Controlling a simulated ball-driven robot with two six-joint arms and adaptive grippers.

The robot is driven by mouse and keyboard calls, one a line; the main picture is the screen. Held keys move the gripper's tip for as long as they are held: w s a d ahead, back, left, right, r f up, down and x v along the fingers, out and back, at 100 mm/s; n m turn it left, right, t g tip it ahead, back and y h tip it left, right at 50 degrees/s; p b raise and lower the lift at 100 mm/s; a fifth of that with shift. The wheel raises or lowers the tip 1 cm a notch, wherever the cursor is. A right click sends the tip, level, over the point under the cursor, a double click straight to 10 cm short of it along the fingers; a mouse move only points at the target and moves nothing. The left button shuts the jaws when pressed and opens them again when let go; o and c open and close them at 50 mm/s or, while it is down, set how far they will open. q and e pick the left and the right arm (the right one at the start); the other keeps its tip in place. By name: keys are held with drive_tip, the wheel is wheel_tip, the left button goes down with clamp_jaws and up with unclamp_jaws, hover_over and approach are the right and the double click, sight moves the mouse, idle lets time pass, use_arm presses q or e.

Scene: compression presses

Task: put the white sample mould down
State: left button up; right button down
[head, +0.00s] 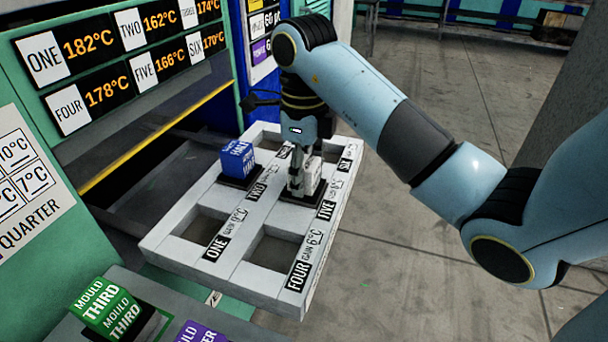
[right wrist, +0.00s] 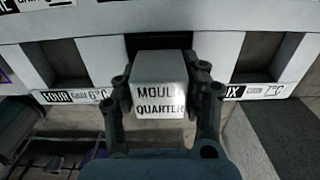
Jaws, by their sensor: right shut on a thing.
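The white sample mould (head: 312,176), lettered MOULD QUARTER, is upright at the slot marked FIVE of the pale tray (head: 228,262). My right gripper (head: 303,168) is shut on it from above. In the right wrist view the mould (right wrist: 160,88) sits between the two dark fingers (right wrist: 163,92), with the FOUR and SIX slots to either side. A dark edge shows under the mould in the head view; I cannot tell whether the mould rests fully in the slot. My left gripper is not in view.
A blue mould (head: 238,160) stands at slot TWO. Slots ONE and FOUR are empty. A green mould (head: 107,307) and a purple mould (head: 200,332) are at the lower left. The green press front with its temperature panel (head: 90,50) rises left of the tray. Open floor lies to the right.

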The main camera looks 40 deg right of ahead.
drive_tip(key=shift+f, duration=0.1)
drive_tip(key=c, duration=0.7)
unclamp_jaws()
wheel_tip(320, 180, up, 12)
drive_tip(key=p, duration=1.1)
drive_tip(key=shift+r+p, duration=0.2)
drive_tip(key=shift+p, duration=0.2)
drive_tip(key=shift+f, duration=0.1)
